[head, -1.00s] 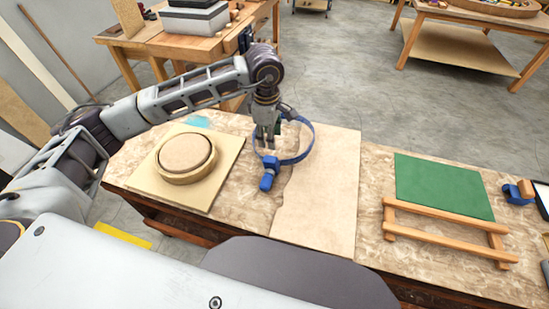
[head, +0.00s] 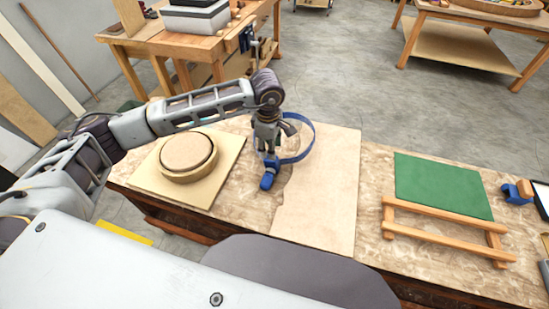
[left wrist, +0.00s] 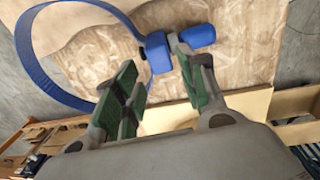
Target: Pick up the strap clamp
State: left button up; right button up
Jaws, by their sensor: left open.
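The strap clamp (head: 267,181) has a blue body and handle and a blue strap loop. It lies on the workbench at the left edge of the plywood sheet. In the left wrist view its body (left wrist: 156,53) is ahead of the fingers, with the strap looping to the left. My left gripper (head: 269,154) is open over the clamp body. In the left wrist view the right green-padded finger of this gripper (left wrist: 158,80) overlaps the gap between body and handle; the left finger is apart from the body. Contact cannot be told. My right gripper is not in view.
A round wooden form (head: 187,157) sits on a square board (head: 225,158) to the left. The plywood sheet (head: 325,190) lies to the right. Beyond it are a green sheet (head: 443,186), a wooden frame (head: 447,231) and a blue-and-orange object (head: 517,192). Bare bench shows between.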

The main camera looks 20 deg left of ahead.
pick_arm(q)
jog(key=shift+f, duration=0.95)
jog(key=shift+w+f, duration=0.1)
jog(key=shift+f, duration=0.2)
pick_arm(e)
jog(key=shift+a+r, duration=0.15)
jog(key=shift+a, duration=0.5)
jog(key=shift+d, duration=0.2)
pick_arm(q)
jog(key=shift+f+p, duration=0.3)
jog(key=shift+f, duration=0.2)
jog(key=f, duration=0.2)
jog(key=shift+w+d+f+p, duration=0.1)
jog(key=shift+w+f+p, duration=0.15)
jog(key=shift+f+p, duration=0.15)
jog(key=shift+f, duration=0.7)
pick_arm(e)
jog(key=shift+s+a+r, duration=0.15)
jog(key=shift+a+r, duration=0.35)
jog(key=shift+r, duration=0.2)
jog(key=shift+d, duration=0.1)
